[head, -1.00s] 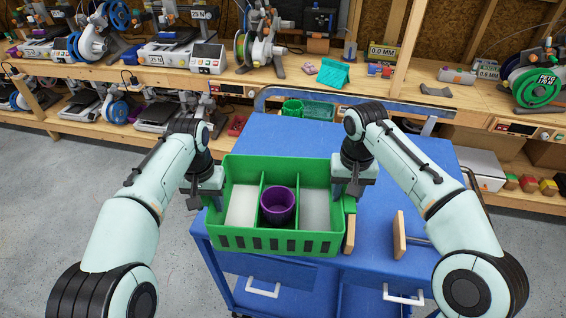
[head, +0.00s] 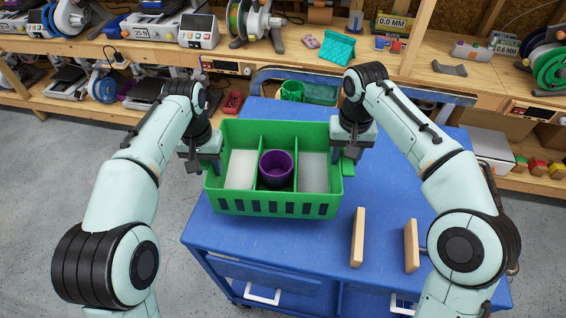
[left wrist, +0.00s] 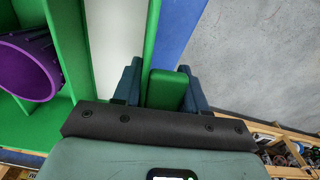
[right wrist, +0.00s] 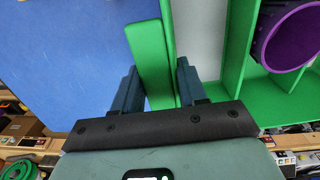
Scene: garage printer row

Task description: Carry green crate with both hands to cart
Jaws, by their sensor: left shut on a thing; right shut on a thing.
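The green crate (head: 275,207) has several compartments, with a purple cup (head: 277,168) in the middle one and pale floors in the side ones. In the head view it is over the left part of the blue cart (head: 390,200); I cannot tell whether it touches the top. My left gripper (head: 207,165) is shut on the crate's left handle, which shows between its fingers in the left wrist view (left wrist: 165,88). My right gripper (head: 350,160) is shut on the right handle, seen in the right wrist view (right wrist: 152,65). The crate looks about level.
Two upright wooden blocks (head: 357,238) (head: 411,246) stand on the cart right of the crate. Behind is a wooden bench (head: 390,65) with printers and spools.

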